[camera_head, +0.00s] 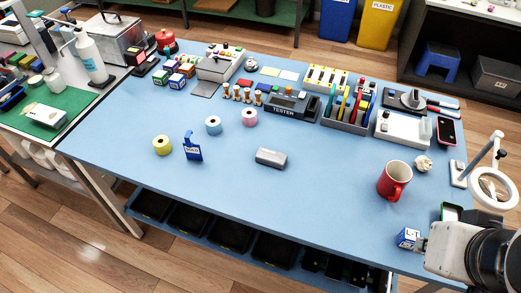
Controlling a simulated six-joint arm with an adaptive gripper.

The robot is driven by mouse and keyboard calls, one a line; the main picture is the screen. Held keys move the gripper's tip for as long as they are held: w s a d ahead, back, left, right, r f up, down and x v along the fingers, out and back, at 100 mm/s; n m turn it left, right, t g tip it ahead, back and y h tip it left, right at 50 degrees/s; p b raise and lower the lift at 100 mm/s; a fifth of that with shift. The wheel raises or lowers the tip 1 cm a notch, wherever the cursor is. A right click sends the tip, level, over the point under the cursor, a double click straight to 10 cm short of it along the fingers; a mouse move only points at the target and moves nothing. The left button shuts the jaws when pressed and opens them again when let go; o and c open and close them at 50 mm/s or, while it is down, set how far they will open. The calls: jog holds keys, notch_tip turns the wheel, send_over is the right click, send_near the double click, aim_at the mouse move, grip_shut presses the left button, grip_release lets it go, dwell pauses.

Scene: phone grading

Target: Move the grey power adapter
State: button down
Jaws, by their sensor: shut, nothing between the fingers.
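A grey block with rounded edges (271,158), which looks like the grey power adapter, lies alone on the blue table (320,205), near the middle of its front half. Nothing touches it, and its whole top shows. Parts of my arm show in the bottom right corner, at the table's right end, well apart from the grey block. I cannot make out my gripper's fingers there.
A red mug (394,181) and a white plug-like piece (423,164) stand to the right. A tester (290,107) and a rack (346,119) stand behind. The front middle is clear.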

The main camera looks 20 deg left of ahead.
jog(key=w+a+f+n+g+y, duration=0.15)
jog(key=w+a+f+n, duration=0.35)
jog(key=w+a, duration=0.55)
jog(key=w+a+f+n+g, duration=0.3)
jog(key=w+a+f, duration=0.45)
jog(key=a, duration=0.55)
jog(key=w+a+f+n+g+y, duration=0.15)
jog(key=w+a+f+n, duration=0.25)
jog(key=w+a+f, duration=0.55)
jog(key=w+a+r+n, duration=0.3)
jog(key=a+r+n, duration=0.2)
jog(key=a, duration=0.3)
jog(key=shift+a+r+n+t+y, duration=0.3)
jog(key=shift+y, duration=0.1)
jog(key=shift+f, duration=0.15)
